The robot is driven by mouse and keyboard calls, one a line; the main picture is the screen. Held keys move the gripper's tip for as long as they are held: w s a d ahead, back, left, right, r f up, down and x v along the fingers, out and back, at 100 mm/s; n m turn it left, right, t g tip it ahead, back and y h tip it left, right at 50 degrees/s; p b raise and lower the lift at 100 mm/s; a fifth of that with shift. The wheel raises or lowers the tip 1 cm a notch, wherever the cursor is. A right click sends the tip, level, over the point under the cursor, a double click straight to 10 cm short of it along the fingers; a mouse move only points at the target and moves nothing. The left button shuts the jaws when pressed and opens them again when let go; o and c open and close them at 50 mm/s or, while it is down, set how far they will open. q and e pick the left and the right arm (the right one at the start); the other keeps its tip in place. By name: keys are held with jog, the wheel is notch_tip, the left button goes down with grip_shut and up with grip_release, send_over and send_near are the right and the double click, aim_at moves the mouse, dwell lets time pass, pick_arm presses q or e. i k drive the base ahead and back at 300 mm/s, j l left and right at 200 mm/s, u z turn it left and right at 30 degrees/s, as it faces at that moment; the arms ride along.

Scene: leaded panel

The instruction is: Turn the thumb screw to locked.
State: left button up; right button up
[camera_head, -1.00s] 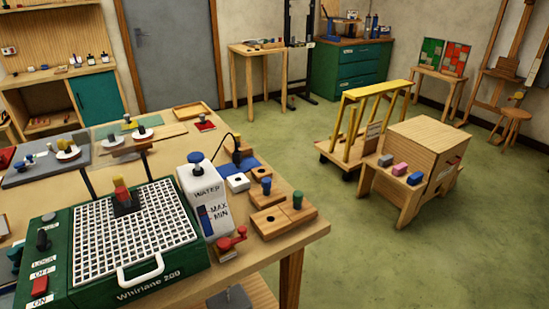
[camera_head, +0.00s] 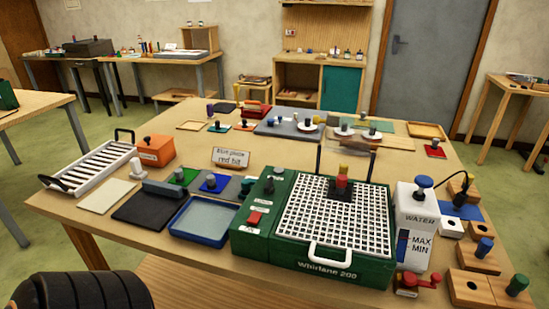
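The green grinder (camera_head: 335,262) marked "Whirlane 200" stands at the front right of the wooden table, with a white grid on top and a white front handle. A small black knob (camera_head: 268,186) stands upright on its left control panel, above a small label and a red switch (camera_head: 254,218). A darker blue-black knob (camera_head: 245,187) sits at the panel's left edge. I cannot tell which knob is the thumb screw, nor its turned position; the labels are too small to read. Neither of my grippers is in view.
A blue tray (camera_head: 204,221) lies close on the left. A red and yellow piece on a black block (camera_head: 341,188) stands on the grid.

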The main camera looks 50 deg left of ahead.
aim_at(269, 189)
jog(key=u, duration=1.5)
